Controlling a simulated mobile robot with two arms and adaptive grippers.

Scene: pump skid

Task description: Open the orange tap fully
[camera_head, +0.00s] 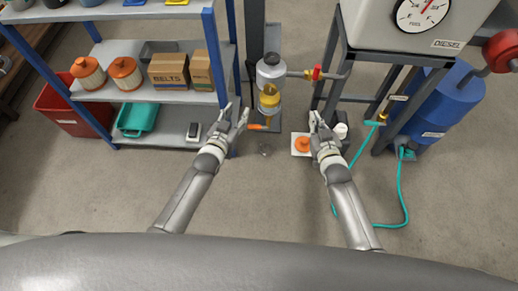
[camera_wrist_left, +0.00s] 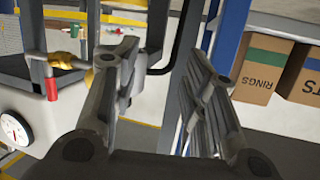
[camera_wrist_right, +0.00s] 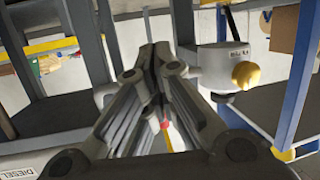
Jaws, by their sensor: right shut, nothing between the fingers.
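The orange tap (camera_head: 257,127) is a small orange lever under a yellow bowl (camera_head: 269,97) that hangs below a grey filter housing (camera_head: 271,70). In the head view the lever points left. My left gripper (camera_head: 236,112) is to its left, close by and slightly higher in the picture, with its fingers apart and nothing between them. In the left wrist view I cannot make out the tap. My right gripper (camera_head: 314,117) is shut and empty, to the right of the tap. The yellow bowl (camera_wrist_right: 245,75) also shows in the right wrist view; the lever cannot be made out there.
A blue-posted shelf (camera_head: 188,97) with boxes stands left, its post near my left gripper. A red-handled valve (camera_head: 316,73) is on the pipe right of the filter. A white pad (camera_head: 296,152) with an orange knob-like part (camera_head: 304,144) lies by my right gripper. A stand (camera_head: 340,60) is right.

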